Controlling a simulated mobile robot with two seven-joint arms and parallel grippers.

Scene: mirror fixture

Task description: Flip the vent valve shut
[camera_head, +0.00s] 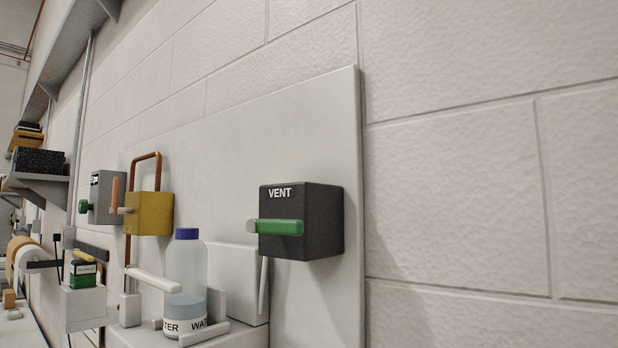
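The label is fully visible above the lever. Neither of my grippers shows in the head view, and nothing touches the lever.
A water bottle (186,270) with a blue cap stands on a white ledge left of and below the valve. A yellow box (150,214) with a copper pipe and a grey box (104,197) are farther left. The block wall (460,190) at right is bare.

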